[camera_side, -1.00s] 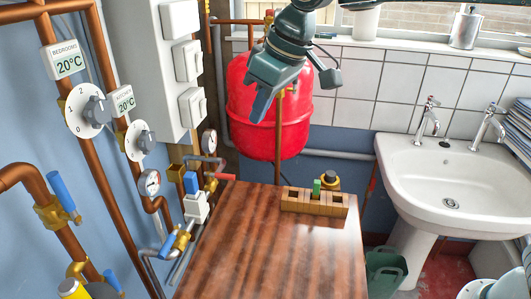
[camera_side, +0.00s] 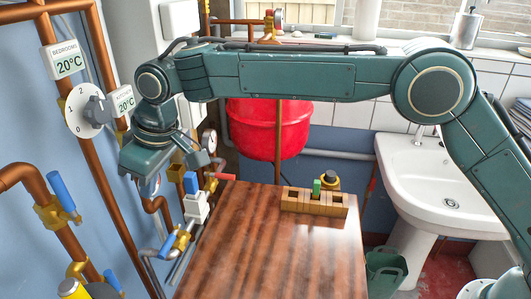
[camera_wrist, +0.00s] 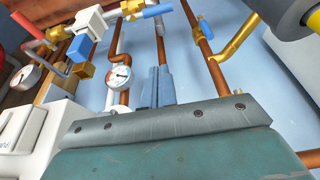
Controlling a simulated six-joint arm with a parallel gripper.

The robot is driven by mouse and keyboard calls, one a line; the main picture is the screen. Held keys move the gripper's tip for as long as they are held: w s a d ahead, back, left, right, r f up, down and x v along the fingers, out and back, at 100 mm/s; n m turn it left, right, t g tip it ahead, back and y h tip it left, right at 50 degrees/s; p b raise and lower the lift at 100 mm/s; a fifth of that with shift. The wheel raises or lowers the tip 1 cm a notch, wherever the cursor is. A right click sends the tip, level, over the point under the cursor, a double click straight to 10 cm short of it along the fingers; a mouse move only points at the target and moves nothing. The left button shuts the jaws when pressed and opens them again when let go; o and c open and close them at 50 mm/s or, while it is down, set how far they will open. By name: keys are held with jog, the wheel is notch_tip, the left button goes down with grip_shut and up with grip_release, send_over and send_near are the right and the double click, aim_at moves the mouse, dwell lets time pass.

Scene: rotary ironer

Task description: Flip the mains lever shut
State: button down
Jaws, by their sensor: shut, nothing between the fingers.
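No label shows which lever is the mains one. In the side view, a blue lever (camera_side: 61,191) sits on a brass valve on the left copper pipe. A lower blue lever (camera_side: 183,240) stands on a brass valve left of the table. A red lever (camera_side: 226,177) sits by the gauges. My gripper (camera_wrist: 158,72) is shut and empty in the wrist view, its blue-grey fingers towards the blue wall. Near it are a blue lever (camera_wrist: 158,10) above and another (camera_wrist: 205,27) to the upper right.
Copper pipes, gauges (camera_wrist: 120,76) and a dial (camera_side: 88,110) crowd the left wall. A white box (camera_wrist: 35,135) stands close to my gripper. The wooden table (camera_side: 265,250) is mostly bare, with a small wooden block (camera_side: 330,203) at its back. A sink (camera_side: 450,180) is at right.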

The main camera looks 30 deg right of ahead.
jog(key=shift+a+f, duration=0.45)
jog(key=shift+a, duration=0.15)
jog(key=shift+f, duration=0.1)
send_over(171, 240)
jog(key=w+a, duration=0.2)
jog(key=a, duration=0.2)
jog(key=f, duration=0.9)
jog(key=shift+w+f, duration=0.2)
jog(key=shift+s+d+f, duration=1)
jog(key=shift+s+d, duration=0.05)
jog(key=shift+d, duration=0.05)
